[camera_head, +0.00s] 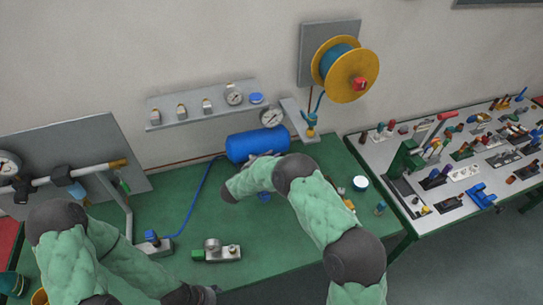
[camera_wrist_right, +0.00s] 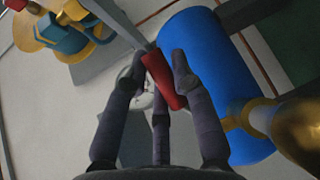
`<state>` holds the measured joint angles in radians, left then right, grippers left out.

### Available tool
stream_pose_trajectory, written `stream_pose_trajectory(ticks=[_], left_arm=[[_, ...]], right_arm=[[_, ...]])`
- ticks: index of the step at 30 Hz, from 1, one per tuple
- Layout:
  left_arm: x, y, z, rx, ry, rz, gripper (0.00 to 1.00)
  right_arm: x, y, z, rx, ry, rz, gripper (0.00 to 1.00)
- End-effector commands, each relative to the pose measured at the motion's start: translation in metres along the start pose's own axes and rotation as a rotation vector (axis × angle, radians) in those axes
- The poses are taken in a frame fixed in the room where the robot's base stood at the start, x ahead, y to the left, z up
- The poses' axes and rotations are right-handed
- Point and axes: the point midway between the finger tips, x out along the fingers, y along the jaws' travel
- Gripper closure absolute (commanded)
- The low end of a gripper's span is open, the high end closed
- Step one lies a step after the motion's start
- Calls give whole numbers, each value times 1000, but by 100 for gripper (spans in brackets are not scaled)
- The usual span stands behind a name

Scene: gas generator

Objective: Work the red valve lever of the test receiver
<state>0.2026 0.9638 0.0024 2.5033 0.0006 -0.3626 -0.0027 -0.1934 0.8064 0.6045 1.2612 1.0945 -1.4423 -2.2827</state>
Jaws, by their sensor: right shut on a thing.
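The test receiver is a blue cylinder (camera_head: 257,145) lying at the back of the green bench, and it fills the right of the wrist view (camera_wrist_right: 208,75). The red valve lever (camera_wrist_right: 163,82) shows in the wrist view beside the cylinder. My right gripper (camera_wrist_right: 164,62) is shut on the lever, with its dark fingers on either side of it. In the head view my right forearm hides the lever and most of that gripper. My left gripper (camera_head: 192,295) is low at the bottom edge, partly cut off, and its fingers cannot be made out.
A small valve block (camera_head: 216,250) and a blue hose (camera_head: 196,195) lie on the green bench (camera_head: 290,240). A tool-covered bench (camera_head: 455,165) stands at the right.

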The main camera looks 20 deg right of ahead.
Motion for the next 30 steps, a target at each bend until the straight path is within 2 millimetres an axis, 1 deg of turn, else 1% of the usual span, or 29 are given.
stream_pose_trajectory(ticks=[13, 14, 15, 16, 26, 30], left_arm=[[0, 0, 0, 0, 0, 0, 32], [0, 0, 0, 0, 0, 0, 32], [0, 0, 0, 0, 0, 0, 32], [0, 0, 0, 0, 0, 0, 32], [0, 0, 0, 0, 0, 0, 32], [0, 0, 0, 0, 0, 0, 32]], right_arm=[[-2, -2, 0, 1, -9, -3, 100], [-2, -2, 0, 1, -8, -3, 69], [-2, -2, 0, 1, -8, -3, 58], [-2, -2, 0, 1, -8, -3, 49], [-1, -1, 0, 2, -10, -1, 49], [-10, 0, -1, 2, -9, -2, 49]])
